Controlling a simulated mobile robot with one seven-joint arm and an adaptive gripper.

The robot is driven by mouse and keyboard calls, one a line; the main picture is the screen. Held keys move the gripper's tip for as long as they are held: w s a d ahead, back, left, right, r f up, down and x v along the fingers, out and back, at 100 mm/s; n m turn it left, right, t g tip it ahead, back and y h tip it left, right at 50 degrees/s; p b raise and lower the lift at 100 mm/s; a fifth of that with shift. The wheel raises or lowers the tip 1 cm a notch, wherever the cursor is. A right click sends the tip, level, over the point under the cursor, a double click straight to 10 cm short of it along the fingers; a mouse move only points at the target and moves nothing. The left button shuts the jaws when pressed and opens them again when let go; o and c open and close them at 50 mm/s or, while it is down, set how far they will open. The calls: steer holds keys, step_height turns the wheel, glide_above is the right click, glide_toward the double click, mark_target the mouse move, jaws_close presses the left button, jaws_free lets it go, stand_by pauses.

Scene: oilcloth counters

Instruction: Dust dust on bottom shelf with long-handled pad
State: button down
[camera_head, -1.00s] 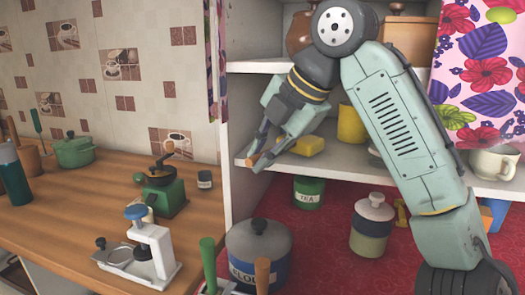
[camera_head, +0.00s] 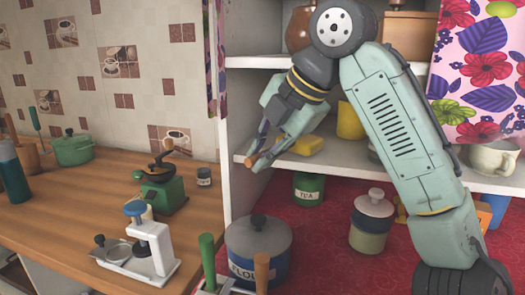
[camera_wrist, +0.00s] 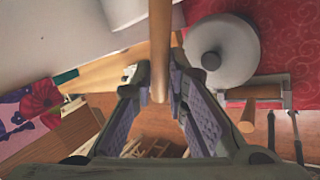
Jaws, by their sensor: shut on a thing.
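My gripper (camera_head: 264,156) is shut on a wooden handle in front of the white shelf. In the wrist view the handle (camera_wrist: 160,48) runs from between the fingers (camera_wrist: 162,92) to the top edge, and its rounded end shows there. In the head view only the handle's short end (camera_head: 251,162) shows. I cannot see a pad at its far end. A yellow block (camera_head: 308,145) lies on the lower white shelf (camera_head: 350,158) just behind my gripper; whether it belongs to the handle I cannot tell. No dust can be made out.
Below the shelf, a red cloth surface holds a blue-banded flour pot (camera_head: 258,245), a green tea tin (camera_head: 308,188) and a lidded jar (camera_head: 370,222). A yellow canister (camera_head: 350,121) and a white cup (camera_head: 493,157) stand on the shelf. A flowered curtain (camera_head: 480,70) hangs at right.

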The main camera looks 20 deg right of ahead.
steer(key=shift+s+d+p, duration=1.5)
steer(key=shift+s+d, duration=0.2)
steer(key=shift+d, duration=0.8)
steer(key=shift+w+a, duration=0.55)
steer(key=shift+a, duration=0.3)
steer(key=shift+w+a, duration=0.6)
steer(key=shift+a, duration=0.25)
steer(key=shift+w+a, duration=0.55)
steer(key=shift+a, duration=0.3)
steer(key=s+d, duration=0.3)
steer(key=d, duration=0.2)
steer(key=shift+s, duration=0.2)
